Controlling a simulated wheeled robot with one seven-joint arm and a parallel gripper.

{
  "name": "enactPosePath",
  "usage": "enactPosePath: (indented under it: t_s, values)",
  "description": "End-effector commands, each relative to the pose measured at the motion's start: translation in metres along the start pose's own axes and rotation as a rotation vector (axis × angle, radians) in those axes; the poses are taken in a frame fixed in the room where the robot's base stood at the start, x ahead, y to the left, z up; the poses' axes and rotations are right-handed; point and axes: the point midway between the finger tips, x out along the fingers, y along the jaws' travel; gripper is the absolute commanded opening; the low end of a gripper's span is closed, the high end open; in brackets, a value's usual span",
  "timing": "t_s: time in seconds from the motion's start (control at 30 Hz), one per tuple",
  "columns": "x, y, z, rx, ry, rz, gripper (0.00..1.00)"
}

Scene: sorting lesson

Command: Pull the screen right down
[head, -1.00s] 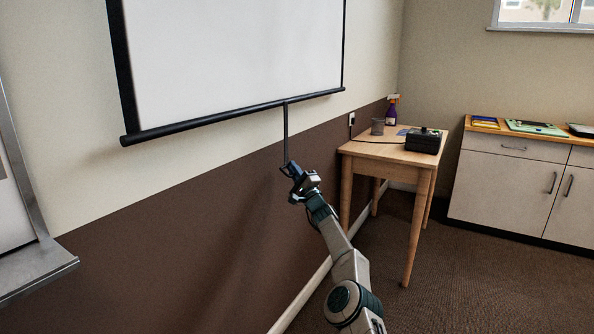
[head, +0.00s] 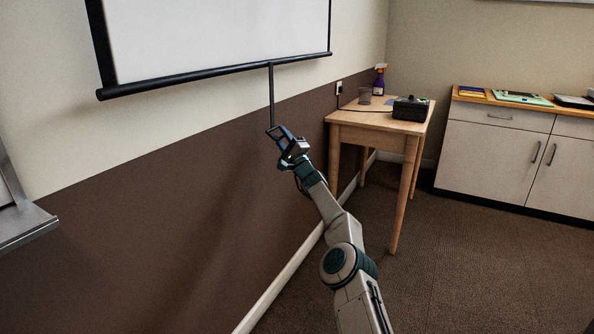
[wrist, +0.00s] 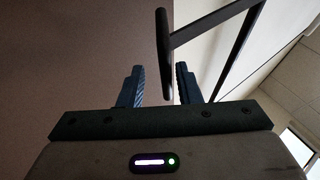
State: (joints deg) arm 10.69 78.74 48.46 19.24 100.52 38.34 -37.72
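The white screen (head: 210,30) hangs on the left wall, with a black bar (head: 215,77) along its lower edge. A thin dark pull rod (head: 271,98) hangs from this bar. My gripper (head: 279,134) is at the rod's lower end, below the bar. In the wrist view the fingers of my gripper (wrist: 159,86) are apart. A dark crossbar handle (wrist: 163,45) at the rod's end shows ahead, its near end appearing between the fingertips with gaps on both sides. I cannot tell how deep it sits between them. The screen's top is out of view.
A white cabinet (head: 490,155) is at the far right. A metal ledge (head: 24,225) juts out at the left.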

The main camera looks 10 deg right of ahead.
Motion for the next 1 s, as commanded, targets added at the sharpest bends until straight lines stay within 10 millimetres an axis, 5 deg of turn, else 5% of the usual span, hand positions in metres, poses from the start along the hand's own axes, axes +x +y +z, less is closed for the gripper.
enactPosePath:
  t_s: [1.0]
  values:
    - [-0.055,0.003,0.006,0.002,-0.010,0.007,0.31]
